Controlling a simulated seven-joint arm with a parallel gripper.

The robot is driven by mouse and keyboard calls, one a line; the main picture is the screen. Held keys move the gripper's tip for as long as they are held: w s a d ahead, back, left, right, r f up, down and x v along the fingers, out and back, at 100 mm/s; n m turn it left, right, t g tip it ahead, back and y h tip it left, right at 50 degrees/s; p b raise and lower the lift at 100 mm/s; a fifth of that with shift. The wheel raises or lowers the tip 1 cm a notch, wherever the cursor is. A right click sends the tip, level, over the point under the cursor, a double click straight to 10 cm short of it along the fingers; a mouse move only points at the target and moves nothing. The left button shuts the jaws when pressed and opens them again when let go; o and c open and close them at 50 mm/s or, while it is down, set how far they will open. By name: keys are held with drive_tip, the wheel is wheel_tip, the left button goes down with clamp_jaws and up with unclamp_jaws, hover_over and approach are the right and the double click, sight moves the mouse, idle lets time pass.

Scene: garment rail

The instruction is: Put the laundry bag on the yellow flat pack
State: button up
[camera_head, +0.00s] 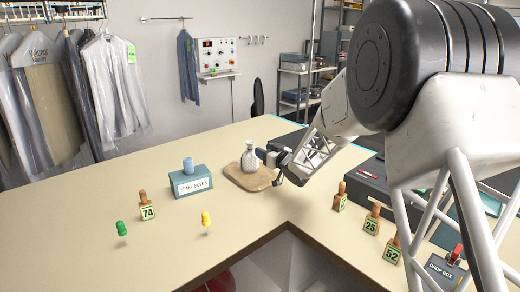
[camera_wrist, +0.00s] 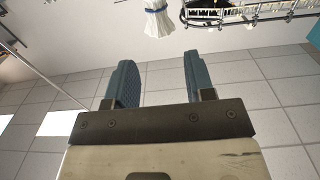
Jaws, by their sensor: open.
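The laundry bag (camera_head: 249,157) is small, grey-white and gathered at a narrow neck. It stands upright on a tan-yellow flat pack (camera_head: 233,177) that lies flat on the counter. In the wrist view, the bag (camera_wrist: 157,20) shows at the top edge, beyond the fingertips and partly cut off. My gripper (camera_head: 264,155) is just right of the bag at about its mid-height. In the wrist view, my gripper (camera_wrist: 160,72) has its two blue fingers spread with nothing between them. The right part of the flat pack is partly hidden by my gripper.
A blue-grey sign box (camera_head: 191,182) stands left of the flat pack. Numbered tag 74 (camera_head: 147,206), a green pin (camera_head: 122,229) and a yellow pin (camera_head: 206,220) are front left. More tags, including number 25 (camera_head: 372,222), stand right of the counter's cut-out. The front-left counter is mostly clear.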

drive_tip(key=shift+s+d, duration=0.3)
idle(0.7)
drive_tip(key=s+d+r+m+g+h, duration=0.1)
drive_tip(key=s+d+r+m+h, duration=0.2)
drive_tip(key=s+d+r+h, duration=0.45)
drive_tip(key=s+d+r+m+h, duration=0.2)
drive_tip(key=s+d+m+h, duration=0.15)
drive_tip(key=s+d, duration=0.7)
drive_tip(key=s+d+f+m+g+h, duration=0.1)
drive_tip(key=s+g, duration=0.3)
drive_tip(key=s, duration=1.6)
drive_tip(key=s+d+f+m+g, duration=0.1)
drive_tip(key=s+d+g, duration=0.3)
drive_tip(key=s, duration=1.6)
drive_tip(key=shift+f+g+h, duration=0.4)
drive_tip(key=shift+f+g, duration=0.3)
drive_tip(key=shift+f, duration=0.2)
